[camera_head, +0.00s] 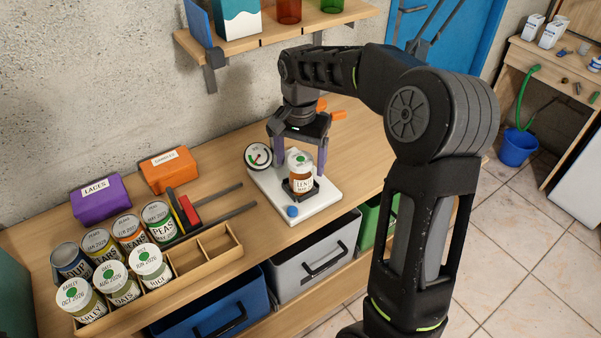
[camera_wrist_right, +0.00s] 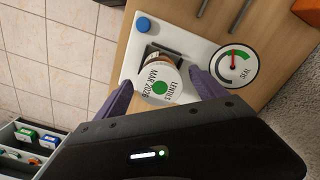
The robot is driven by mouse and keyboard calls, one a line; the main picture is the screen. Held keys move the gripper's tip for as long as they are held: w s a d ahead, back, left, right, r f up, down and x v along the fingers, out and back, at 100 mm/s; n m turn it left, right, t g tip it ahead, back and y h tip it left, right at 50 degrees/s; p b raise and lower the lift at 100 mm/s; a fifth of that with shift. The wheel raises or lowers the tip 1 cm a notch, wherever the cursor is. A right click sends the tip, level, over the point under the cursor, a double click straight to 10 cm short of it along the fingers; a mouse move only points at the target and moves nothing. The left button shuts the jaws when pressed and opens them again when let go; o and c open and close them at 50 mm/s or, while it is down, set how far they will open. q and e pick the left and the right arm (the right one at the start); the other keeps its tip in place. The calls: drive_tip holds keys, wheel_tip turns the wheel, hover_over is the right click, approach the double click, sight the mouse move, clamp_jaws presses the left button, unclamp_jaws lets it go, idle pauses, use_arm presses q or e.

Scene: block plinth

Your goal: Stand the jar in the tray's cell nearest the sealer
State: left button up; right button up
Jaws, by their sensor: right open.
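The jar also shows in the right wrist view (camera_wrist_right: 158,88). My right gripper (camera_head: 299,168) is over the sealer, its purple fingers open on either side of the jar, with visible space beside it. The wooden tray (camera_head: 226,257) is at the left front of the bench. Its left cells hold several jars, and its right-end cells, on the sealer side, are empty. My left gripper is out of view.
The sealer carries a round gauge (camera_head: 258,155) and a blue knob (camera_head: 292,211). Several cans stand behind the tray. Purple (camera_head: 100,199) and orange (camera_head: 168,170) boxes are near the wall. Dark rails (camera_head: 225,216) lie between tray and sealer. A shelf (camera_head: 262,41) hangs above.

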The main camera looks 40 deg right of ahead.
drive_tip(key=shift+f+p, duration=0.35)
drive_tip(key=shift+f, duration=1.65)
drive_tip(key=shift+r, duration=0.1)
clamp_jaws()
wheel_tip(320, 180, up, 10)
drive_tip(key=shift+b, duration=0.6)
